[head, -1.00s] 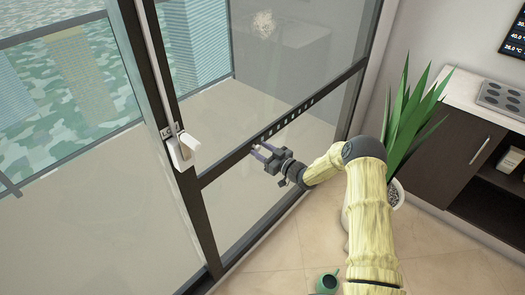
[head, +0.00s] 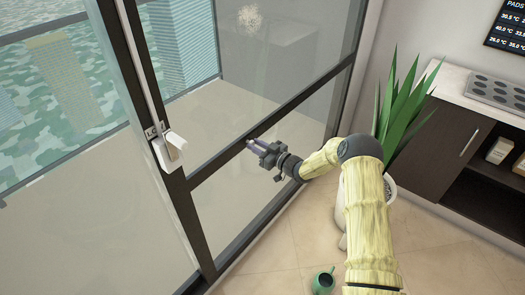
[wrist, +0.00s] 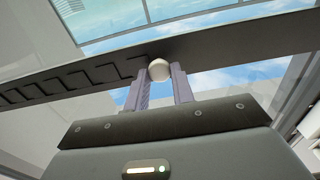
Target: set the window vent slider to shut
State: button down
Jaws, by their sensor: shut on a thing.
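The window vent is a dark rail (head: 293,107) across the window in the head view; no pale openings show along it. In the wrist view its row of stepped slot outlines (wrist: 68,80) looks dark and filled, left of my gripper. The slider's round white knob (wrist: 159,69) sits at the rail's lower edge. My gripper (head: 255,146) is at the rail, with one finger on each side of the knob, shut on it. It also shows from behind in the wrist view (wrist: 160,82). The knob is hidden in the head view.
A white window handle (head: 168,148) is on the upright frame to the left. A potted plant (head: 402,108) stands close to my arm on the right. A green watering can (head: 323,282) is on the floor. A dark cabinet (head: 433,150) stands at the right.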

jog(key=shift+w+d, duration=0.3)
jog(key=shift+r, duration=0.1)
jog(key=c, duration=1.2)
grip_release()
jog(key=shift+w+d, duration=0.1)
jog(key=b+v, duration=0.2)
jog(key=v, duration=1.5)
jog(key=shift+s, duration=0.3)
